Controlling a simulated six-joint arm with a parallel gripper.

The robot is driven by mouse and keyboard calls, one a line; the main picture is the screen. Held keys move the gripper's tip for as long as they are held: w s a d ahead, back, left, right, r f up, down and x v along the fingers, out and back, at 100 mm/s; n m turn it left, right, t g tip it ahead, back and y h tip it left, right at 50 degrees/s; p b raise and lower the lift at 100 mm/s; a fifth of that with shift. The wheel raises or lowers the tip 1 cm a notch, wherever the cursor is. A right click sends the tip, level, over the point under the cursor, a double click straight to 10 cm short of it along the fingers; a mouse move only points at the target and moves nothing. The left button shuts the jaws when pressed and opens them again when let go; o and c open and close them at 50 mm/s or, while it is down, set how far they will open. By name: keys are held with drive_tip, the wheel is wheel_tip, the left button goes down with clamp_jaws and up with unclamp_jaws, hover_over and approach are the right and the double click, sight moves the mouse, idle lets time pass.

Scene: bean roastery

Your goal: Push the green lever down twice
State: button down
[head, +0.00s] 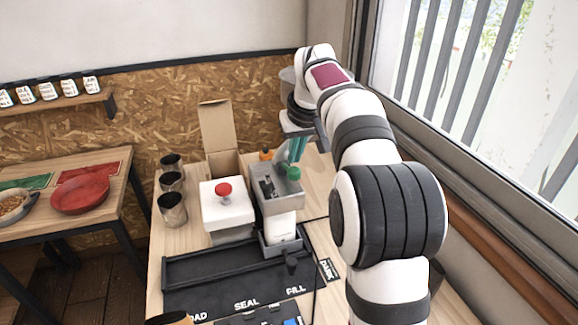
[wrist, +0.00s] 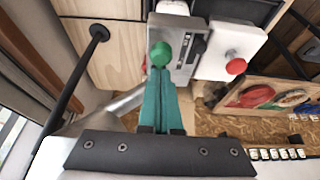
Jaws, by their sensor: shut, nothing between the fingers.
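The green lever knob (head: 293,173) sits on the right side of the grey metal machine (head: 284,201) in the head view. In the wrist view the green knob (wrist: 161,54) is just past my fingertips, on the grey housing (wrist: 184,70). My gripper (head: 298,148) is shut and empty, its teal fingers pointing down beside the knob. The fingers also show in the wrist view (wrist: 158,72), their tips close to the knob. I cannot tell whether they touch it. A white bag (head: 279,228) stands in the lower part of the machine.
A white box with a red button (head: 223,190) stands left of the machine. Metal cups (head: 172,208) line the table's left side, and an open cardboard box (head: 218,135) is behind. A black tray (head: 215,268) lies in front. The window wall is close on the right.

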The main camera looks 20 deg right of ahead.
sight(295, 170)
idle(0.4)
drive_tip(key=shift+f, duration=2.25)
drive_tip(key=shift+r, duration=0.1)
wheel_tip(295, 170, up, 6)
drive_tip(key=shift+f, duration=0.15)
idle(1.2)
